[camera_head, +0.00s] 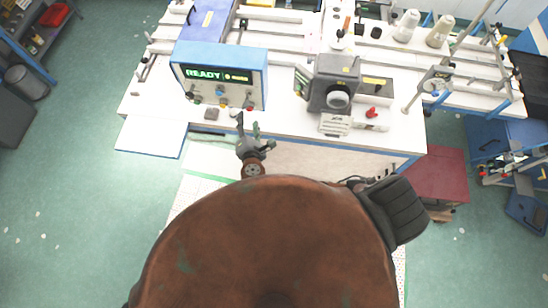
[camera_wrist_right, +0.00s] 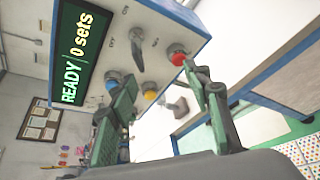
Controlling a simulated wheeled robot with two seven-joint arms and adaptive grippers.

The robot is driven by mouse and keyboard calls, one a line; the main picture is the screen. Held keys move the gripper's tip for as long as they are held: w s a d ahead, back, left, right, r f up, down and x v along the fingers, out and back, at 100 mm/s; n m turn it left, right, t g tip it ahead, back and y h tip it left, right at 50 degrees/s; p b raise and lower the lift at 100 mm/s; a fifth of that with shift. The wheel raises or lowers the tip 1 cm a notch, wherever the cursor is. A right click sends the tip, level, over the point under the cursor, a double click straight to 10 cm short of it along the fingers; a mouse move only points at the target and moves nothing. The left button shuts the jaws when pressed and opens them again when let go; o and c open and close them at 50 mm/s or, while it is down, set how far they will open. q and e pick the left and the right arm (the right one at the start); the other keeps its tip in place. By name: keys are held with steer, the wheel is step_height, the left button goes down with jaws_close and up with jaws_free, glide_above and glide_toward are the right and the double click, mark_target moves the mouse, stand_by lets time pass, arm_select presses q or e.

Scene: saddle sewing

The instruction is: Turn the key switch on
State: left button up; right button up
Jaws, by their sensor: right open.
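The blue and white control box (camera_head: 218,76) stands on the white worktable at centre left, its green display lit with "READY". In the right wrist view its face (camera_wrist_right: 150,20) fills the top, with "READY | 0 sets" on the display (camera_wrist_right: 76,55). A dark lever-like switch (camera_wrist_right: 134,48), which looks like the key switch, sits among blue, yellow and red buttons. My right gripper (camera_head: 248,122) is in front of the box's lower right corner. In the wrist view its fingers (camera_wrist_right: 158,82) are spread apart, with nothing held between them. My left gripper is not in view.
A grey machine head (camera_head: 333,83) stands to the right of the box, with a small red part (camera_head: 371,112) near it. Thread cones (camera_head: 407,26) and rails are behind.

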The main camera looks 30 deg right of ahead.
arm_select(q)
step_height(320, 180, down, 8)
steer(key=b, duration=0.7)
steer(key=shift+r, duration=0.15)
arm_select(e)
steer(key=s+d+f+m+g, duration=0.1)
steer(key=d+f+g, duration=0.1)
steer(key=f, duration=0.9)
steer(key=s+d+f+m+g, duration=0.1)
steer(key=d+f, duration=0.3)
steer(key=f, duration=0.8)
steer(key=s+d+f+m+g+y, duration=0.1)
steer(key=d+f+m+g, duration=0.2)
steer(key=f, duration=0.8)
steer(key=shift+s+f, duration=0.2)
steer(key=shift+f, duration=0.15)
steer(key=shift+d, duration=0.1)
